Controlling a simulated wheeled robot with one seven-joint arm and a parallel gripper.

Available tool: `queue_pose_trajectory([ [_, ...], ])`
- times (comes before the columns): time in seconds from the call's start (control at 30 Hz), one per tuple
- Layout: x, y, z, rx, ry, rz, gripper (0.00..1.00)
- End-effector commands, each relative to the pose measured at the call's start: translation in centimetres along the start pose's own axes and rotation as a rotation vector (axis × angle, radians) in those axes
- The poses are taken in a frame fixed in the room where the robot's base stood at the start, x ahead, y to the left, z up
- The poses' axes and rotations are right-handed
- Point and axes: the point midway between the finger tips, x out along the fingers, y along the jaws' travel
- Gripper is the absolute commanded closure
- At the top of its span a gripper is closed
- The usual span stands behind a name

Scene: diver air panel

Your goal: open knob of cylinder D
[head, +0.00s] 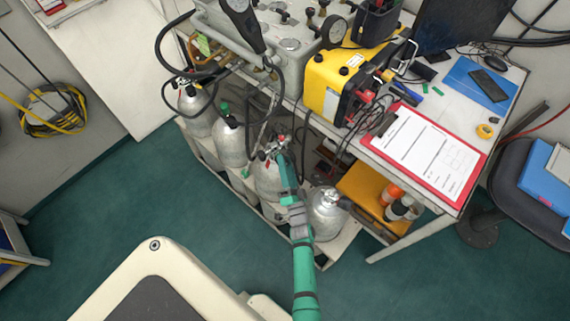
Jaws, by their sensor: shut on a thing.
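Several silver gas cylinders stand in a row in a low rack (340,240) below the bench. The leftmost one (195,108) stands by the hoses, the second (231,146) has a green knob (224,108), and the rightmost (327,214) has a dark knob (345,204). My green arm reaches up to the third cylinder (267,182). My gripper (277,147) is at the top of that cylinder, shut on its knob. The gripper mostly hides the knob, with a little red showing there. No letter marking cylinder D is readable.
Black hoses (165,48) hang close around the cylinder tops. The bench above holds a grey gauge panel (290,45), a yellow case (335,80) and a red clipboard (424,152). A chair (530,180) stands at right. Green floor (120,205) is clear at left.

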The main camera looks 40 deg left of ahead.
Motion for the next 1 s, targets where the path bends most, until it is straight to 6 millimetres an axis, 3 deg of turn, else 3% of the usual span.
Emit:
queue_pose_trajectory([
  [0.37, 0.0, -0.1, 0.2, -0.004, -0.003, -0.003, 0.90],
  [0.4, 0.0, 0.0, 0.1, -0.004, -0.003, -0.003, 0.66],
  [0.47, 0.0, -0.1, 0.1, -0.003, -0.003, -0.003, 0.52],
  [0.5, 0.0, -0.1, 0.1, -0.003, -0.003, -0.003, 0.50],
  [0.83, -0.5, 0.3, -0.5, -0.007, 0.007, 0.004, 0.50],
  [1.0, -2.0, -0.1, -0.2, -0.005, -0.003, -0.002, 0.50],
])
